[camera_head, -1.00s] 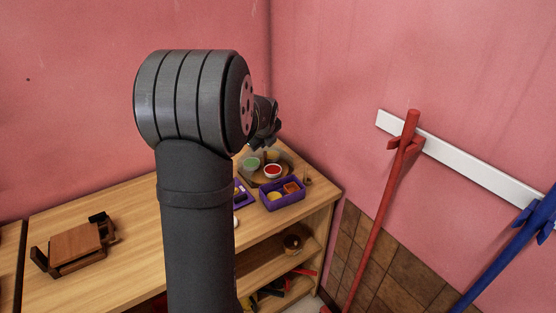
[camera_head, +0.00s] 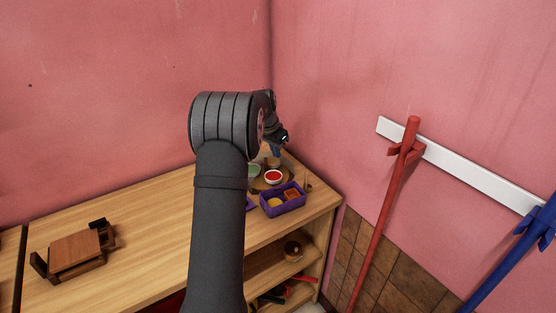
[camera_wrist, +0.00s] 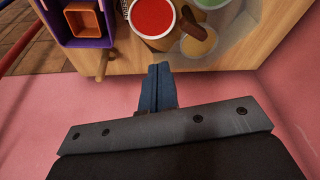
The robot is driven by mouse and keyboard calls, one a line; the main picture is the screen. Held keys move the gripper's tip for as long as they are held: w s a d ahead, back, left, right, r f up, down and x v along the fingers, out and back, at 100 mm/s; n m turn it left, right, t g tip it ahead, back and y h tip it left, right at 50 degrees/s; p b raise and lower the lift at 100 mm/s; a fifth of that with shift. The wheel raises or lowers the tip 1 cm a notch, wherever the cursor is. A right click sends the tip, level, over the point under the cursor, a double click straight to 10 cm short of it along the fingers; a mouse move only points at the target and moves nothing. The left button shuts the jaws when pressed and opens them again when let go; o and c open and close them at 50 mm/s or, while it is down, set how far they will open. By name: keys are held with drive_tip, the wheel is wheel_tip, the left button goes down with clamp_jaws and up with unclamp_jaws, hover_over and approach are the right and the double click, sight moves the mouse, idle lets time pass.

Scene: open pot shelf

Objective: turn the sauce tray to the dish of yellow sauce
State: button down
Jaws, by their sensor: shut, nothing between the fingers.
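The sauce tray (camera_head: 259,186), round and brown, sits at the far right end of the shelf top. It carries dishes of red sauce (camera_head: 273,176), green sauce (camera_head: 254,170) and yellow sauce (camera_head: 272,162). In the wrist view the red dish (camera_wrist: 152,16) is at top centre, the yellow dish (camera_wrist: 198,41) lies to its right, and the green dish (camera_wrist: 209,3) is cut off at the top. My gripper (camera_head: 275,152) is shut and empty above the tray's far side. Its blue fingers (camera_wrist: 158,72) appear below the dishes; I cannot tell their height above the tray.
A purple box (camera_head: 283,203) with a yellow and an orange container stands in front of the tray. A wooden peg (camera_head: 307,183) stands near the right edge. Pink walls close the corner behind. A wooden stand (camera_head: 76,250) is far left.

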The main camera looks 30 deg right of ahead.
sight(268, 178)
drive_tip(key=x, duration=0.9)
drive_tip(key=shift+a, duration=0.1)
drive_tip(key=m, duration=0.2)
drive_tip(key=s+a+m+g, duration=0.1)
drive_tip(key=m, duration=0.1)
drive_tip(key=shift+a, duration=0.35)
drive_tip(key=m, duration=0.2)
drive_tip(key=a+m+g, duration=0.1)
drive_tip(key=shift+s+a+m, duration=0.2)
drive_tip(key=shift+a+m, duration=0.15)
drive_tip(key=shift+m, duration=0.05)
drive_tip(key=m, duration=0.1)
drive_tip(key=a+m, duration=0.1)
drive_tip(key=shift+w+a+m+g+y, duration=0.1)
drive_tip(key=shift+a+m+g+y, duration=0.1)
drive_tip(key=shift+m+g+y, duration=0.15)
drive_tip(key=m, duration=0.1)
drive_tip(key=a+m, duration=0.1)
drive_tip(key=m, duration=0.1)
drive_tip(key=shift+w+a+g+y, duration=0.25)
drive_tip(key=shift+g+y, duration=0.1)
drive_tip(key=shift+w+a+m, duration=0.15)
drive_tip(key=shift+a+m, duration=0.1)
drive_tip(key=shift+m, duration=0.6)
drive_tip(key=shift+w+a, duration=0.15)
drive_tip(key=shift+a, duration=0.1)
drive_tip(key=shift+w, duration=0.1)
